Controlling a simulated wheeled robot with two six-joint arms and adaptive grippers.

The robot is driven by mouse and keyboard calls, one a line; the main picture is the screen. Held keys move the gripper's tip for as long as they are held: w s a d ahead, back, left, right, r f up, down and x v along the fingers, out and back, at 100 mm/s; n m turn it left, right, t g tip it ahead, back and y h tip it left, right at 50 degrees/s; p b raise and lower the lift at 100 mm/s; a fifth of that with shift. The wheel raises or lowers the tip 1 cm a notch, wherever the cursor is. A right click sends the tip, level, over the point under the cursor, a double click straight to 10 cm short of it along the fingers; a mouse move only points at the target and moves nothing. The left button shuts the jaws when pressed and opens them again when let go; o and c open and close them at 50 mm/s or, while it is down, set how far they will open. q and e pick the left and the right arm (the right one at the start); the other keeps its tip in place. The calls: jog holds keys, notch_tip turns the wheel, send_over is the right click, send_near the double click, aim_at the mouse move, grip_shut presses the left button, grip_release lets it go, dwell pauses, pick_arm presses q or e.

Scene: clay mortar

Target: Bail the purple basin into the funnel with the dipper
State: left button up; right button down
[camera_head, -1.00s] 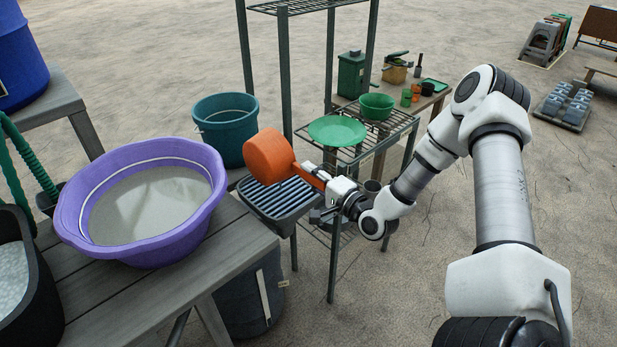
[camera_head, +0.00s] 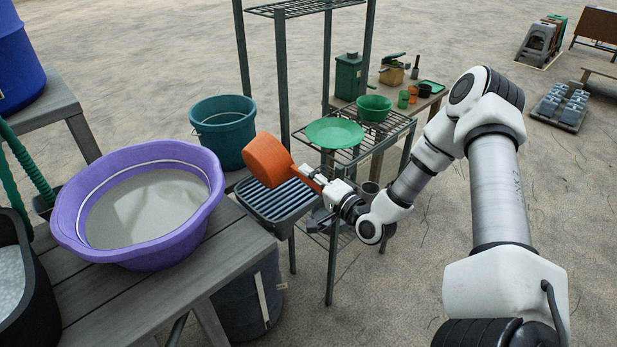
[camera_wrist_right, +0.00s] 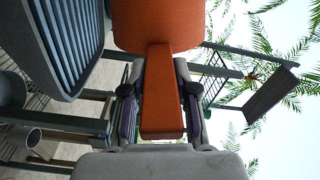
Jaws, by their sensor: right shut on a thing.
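The purple basin (camera_head: 150,255) stands on the grey wooden bench at the left, with grey cloudy liquid (camera_head: 145,207) in it. My right gripper (camera_head: 322,181) is shut on the handle of the orange dipper (camera_head: 267,160). The dipper is to the right of the basin, in the air above a slatted tray; its cup opening is hidden from the head camera. The dipper's handle (camera_wrist_right: 161,95) lies between the fingers in the right wrist view. A wide green dish (camera_head: 335,132) and a green bowl-like vessel (camera_head: 374,107) are on the wire rack; I cannot tell whether either is the funnel.
A teal bucket (camera_head: 223,130) stands behind the basin. The dark slatted tray (camera_head: 274,203) is under the dipper. The metal rack's post (camera_head: 283,70) rises behind it. A dark tub (camera_head: 30,300) is at the lower left, a blue barrel (camera_head: 18,60) above. Open sand lies right.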

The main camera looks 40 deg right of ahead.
jog(key=a+n, duration=0.1)
jog(key=n, duration=0.2)
jog(key=a+r+n, duration=0.1)
jog(key=a+n, duration=0.1)
jog(key=n, duration=0.2)
jog(key=a+r+n+y+p, duration=0.1)
jog(key=n, duration=0.3)
jog(key=shift+a+r, duration=0.15)
jog(key=shift+r, duration=0.05)
dwell(0.5)
